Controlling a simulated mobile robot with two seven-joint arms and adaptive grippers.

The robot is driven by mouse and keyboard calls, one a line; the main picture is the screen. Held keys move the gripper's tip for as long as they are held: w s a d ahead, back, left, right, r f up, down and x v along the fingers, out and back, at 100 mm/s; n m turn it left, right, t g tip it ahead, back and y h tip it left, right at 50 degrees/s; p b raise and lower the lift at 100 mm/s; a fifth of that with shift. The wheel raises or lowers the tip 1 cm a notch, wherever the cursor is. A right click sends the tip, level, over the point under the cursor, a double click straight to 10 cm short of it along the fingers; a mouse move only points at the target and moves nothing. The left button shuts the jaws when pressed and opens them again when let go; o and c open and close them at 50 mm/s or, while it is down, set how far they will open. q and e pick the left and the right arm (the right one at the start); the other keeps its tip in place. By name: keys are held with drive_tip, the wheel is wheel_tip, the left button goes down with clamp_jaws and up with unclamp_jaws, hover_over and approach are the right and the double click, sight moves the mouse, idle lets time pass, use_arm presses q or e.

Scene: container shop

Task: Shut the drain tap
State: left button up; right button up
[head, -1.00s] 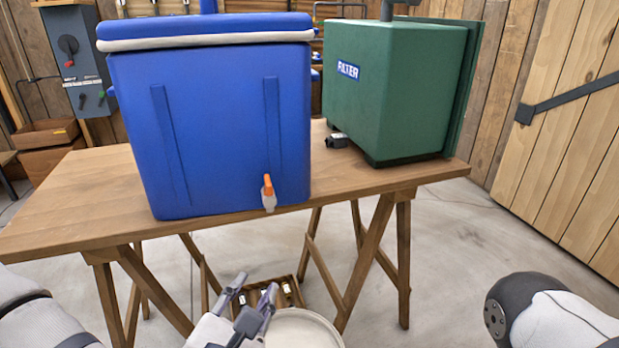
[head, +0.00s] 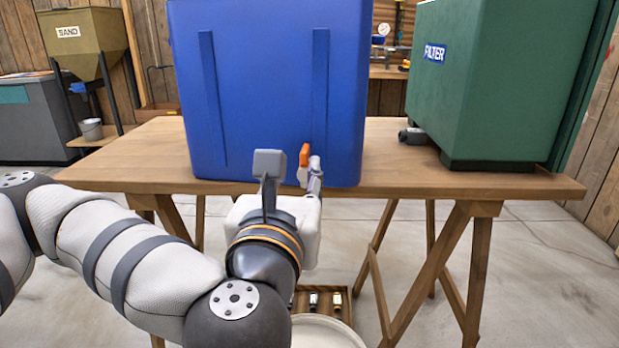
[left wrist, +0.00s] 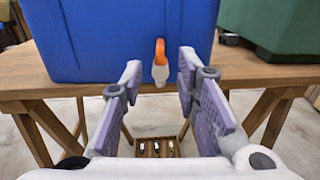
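The drain tap has an orange handle (head: 305,154) standing upright above a white spout, low on the front of the blue cooler (head: 270,90). In the left wrist view the orange handle (left wrist: 160,52) and white spout (left wrist: 160,72) show between and beyond the fingers. My left gripper (head: 288,170) is just in front of the tap; its fingers are spread with nothing between them in the wrist view (left wrist: 158,85). In the head view the right finger partly covers the spout. My right gripper is not in view.
The cooler stands at the front edge of a wooden trestle table (head: 130,165). A green filter box (head: 500,85) stands on the right of it, with a small dark fitting (head: 412,136) at its base. A tray (head: 325,305) with small items lies below the table.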

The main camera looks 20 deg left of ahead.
sight(303, 153)
use_arm(q)
drive_tip(key=w, duration=0.3)
drive_tip(key=w+a+b, duration=0.1)
drive_tip(key=w, duration=0.2)
drive_tip(key=w+a+b, duration=0.1)
drive_tip(key=w, duration=0.2)
drive_tip(key=shift+w+r, duration=0.25)
drive_tip(key=shift+w, duration=0.15)
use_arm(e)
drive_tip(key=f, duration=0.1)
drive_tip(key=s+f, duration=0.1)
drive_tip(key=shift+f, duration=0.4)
